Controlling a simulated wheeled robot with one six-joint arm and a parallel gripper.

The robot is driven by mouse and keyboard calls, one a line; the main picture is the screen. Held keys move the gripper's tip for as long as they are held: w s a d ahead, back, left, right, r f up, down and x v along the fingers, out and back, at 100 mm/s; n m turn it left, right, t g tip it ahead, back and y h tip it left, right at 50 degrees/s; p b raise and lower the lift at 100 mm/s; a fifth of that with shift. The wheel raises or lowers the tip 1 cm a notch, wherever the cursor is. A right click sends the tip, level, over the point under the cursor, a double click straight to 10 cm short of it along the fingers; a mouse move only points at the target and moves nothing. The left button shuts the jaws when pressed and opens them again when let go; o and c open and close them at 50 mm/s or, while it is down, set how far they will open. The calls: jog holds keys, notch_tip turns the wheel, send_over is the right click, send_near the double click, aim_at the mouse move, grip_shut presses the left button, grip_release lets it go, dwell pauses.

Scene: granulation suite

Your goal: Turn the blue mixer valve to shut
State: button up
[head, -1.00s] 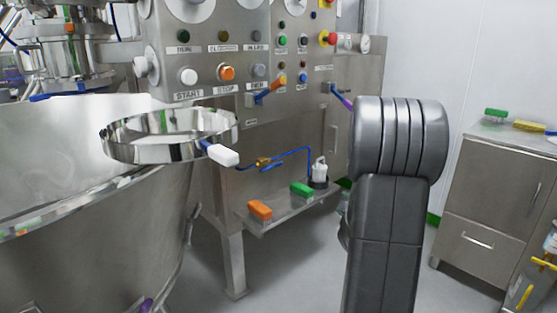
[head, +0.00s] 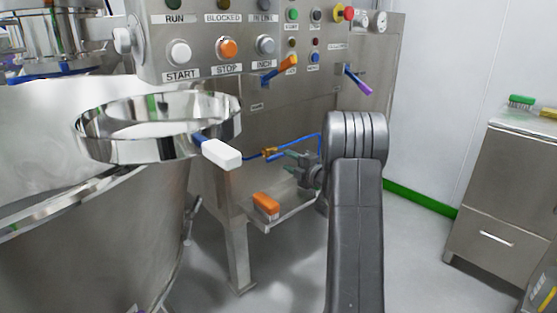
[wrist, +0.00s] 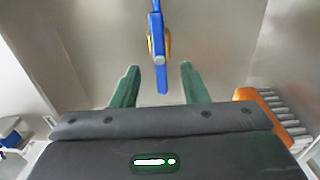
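The blue mixer valve (head: 269,153) has a brass body on a blue line beside the steel cabinet. In the wrist view its blue handle (wrist: 161,75) points down the picture, in line with the blue pipe above, with brass behind it. My gripper (head: 292,161) is just right of the valve in the head view. In the wrist view its green fingers are open, one each side of the handle's lower end, with visible gaps. I cannot tell whether the handle's tip lies between the fingertips in depth. Nothing is held.
An orange brush (head: 265,205) lies on the low steel shelf (head: 285,216) under the valve. A steel ring with a white-ended handle (head: 221,153) juts out left of the valve. Orange (head: 287,63) and purple (head: 360,84) levers are on the panel above.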

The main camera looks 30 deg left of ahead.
aim_at(280, 157)
jog(key=b+x, duration=0.1)
jog(key=x, duration=0.5)
jog(key=shift+c, duration=0.4)
grip_shut()
